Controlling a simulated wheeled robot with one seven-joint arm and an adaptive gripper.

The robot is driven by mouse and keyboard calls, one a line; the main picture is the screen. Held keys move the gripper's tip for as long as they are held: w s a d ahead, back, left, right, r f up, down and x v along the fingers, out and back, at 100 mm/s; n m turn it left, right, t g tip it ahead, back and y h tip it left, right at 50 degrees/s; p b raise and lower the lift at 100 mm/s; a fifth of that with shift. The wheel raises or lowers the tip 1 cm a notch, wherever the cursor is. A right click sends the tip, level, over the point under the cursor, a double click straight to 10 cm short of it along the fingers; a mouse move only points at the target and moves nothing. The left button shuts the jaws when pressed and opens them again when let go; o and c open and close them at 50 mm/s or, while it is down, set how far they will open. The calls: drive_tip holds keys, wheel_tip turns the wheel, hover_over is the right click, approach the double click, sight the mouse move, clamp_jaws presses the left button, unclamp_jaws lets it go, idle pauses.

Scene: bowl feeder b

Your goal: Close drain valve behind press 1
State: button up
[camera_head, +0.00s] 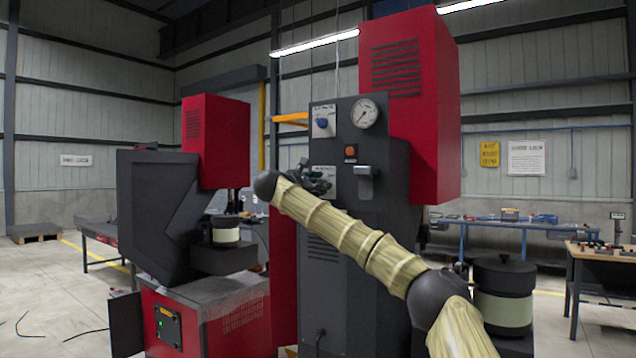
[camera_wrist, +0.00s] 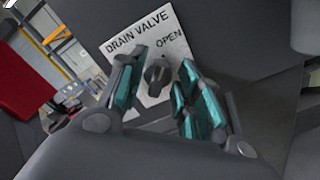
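The drain valve is a dark knob (camera_wrist: 158,75) on a white plate (camera_wrist: 148,45) that reads "DRAIN VALVE" and "OPEN" in the wrist view. My gripper (camera_wrist: 158,90) has its two teal-padded fingers apart, one on each side of the knob in the picture. Whether the pads touch the knob cannot be told. In the head view my gripper (camera_head: 318,180) is at the dark panel of the press, in front of the lower white plate (camera_head: 331,176). The knob is hidden there behind the gripper.
The panel also carries a blue knob (camera_head: 322,123), a round gauge (camera_head: 364,113), an orange button (camera_head: 350,150) and a grey lever or handle (camera_head: 366,178) close to the right of my gripper. Another red and black press (camera_head: 215,140) stands left. Benches line the right side.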

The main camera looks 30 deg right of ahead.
drive_tip(key=shift+c, duration=0.4)
clamp_jaws()
drive_tip(key=shift+f+n+b, duration=0.1)
drive_tip(key=shift+n+b, duration=0.2)
drive_tip(key=shift+b, duration=0.35)
drive_tip(key=shift+w+a+n+b, duration=0.15)
drive_tip(key=shift+n+b, duration=0.95)
drive_tip(key=shift+n, duration=1.75)
drive_tip(key=shift+w+n+b, duration=0.1)
drive_tip(key=shift+n+b, duration=1.05)
drive_tip(key=shift+n, duration=1.65)
drive_tip(key=shift+w+a+n+b, duration=0.15)
drive_tip(key=shift+n+b, duration=0.95)
drive_tip(key=shift+n, duration=1.75)
drive_tip(key=shift+d, duration=0.1)
